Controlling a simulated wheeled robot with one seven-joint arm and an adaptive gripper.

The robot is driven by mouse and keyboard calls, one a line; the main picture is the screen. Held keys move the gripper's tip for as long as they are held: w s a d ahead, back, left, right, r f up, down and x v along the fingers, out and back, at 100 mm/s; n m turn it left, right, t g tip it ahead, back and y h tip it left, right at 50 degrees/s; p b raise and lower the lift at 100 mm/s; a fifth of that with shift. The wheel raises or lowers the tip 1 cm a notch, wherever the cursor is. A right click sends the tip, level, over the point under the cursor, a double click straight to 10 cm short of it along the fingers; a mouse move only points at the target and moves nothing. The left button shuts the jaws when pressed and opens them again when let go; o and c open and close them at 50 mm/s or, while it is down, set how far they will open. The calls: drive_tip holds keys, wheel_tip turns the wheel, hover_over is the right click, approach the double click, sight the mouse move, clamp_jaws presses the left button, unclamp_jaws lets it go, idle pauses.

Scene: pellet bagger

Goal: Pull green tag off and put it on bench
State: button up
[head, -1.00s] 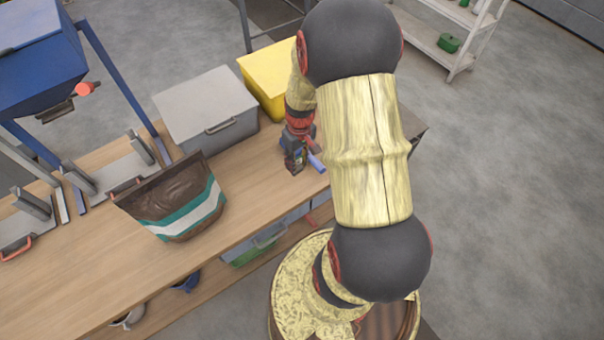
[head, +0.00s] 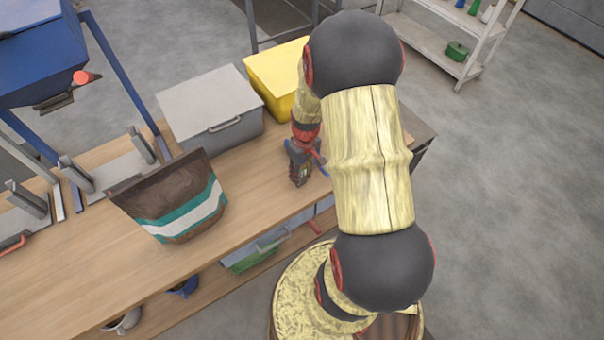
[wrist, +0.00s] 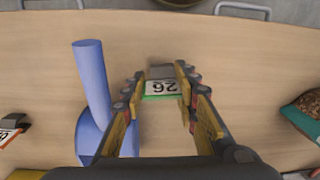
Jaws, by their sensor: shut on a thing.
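The green tag (wrist: 160,88), a white plate marked 26 with a green edge and a grey clip end, sits between the fingertips in the wrist view. My gripper (wrist: 163,95) is shut on it; in the head view my gripper (head: 299,178) is low over the right part of the wooden bench (head: 250,190). I cannot tell whether the tag touches the bench top. In the head view the tag is too small to make out clearly.
A blue scoop-like thing (wrist: 90,75) lies close beside my left finger. A red-edged tag (wrist: 10,132) is at the far left. A striped bag (head: 180,205), a grey bin (head: 210,105) and a yellow bin (head: 280,75) stand on the bench. Bare wood lies between bag and gripper.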

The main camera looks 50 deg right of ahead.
drive_tip(key=shift+f, duration=0.4)
drive_tip(key=o, duration=1.2)
drive_tip(key=r, duration=1.2)
drive_tip(key=shift+d, duration=0.35)
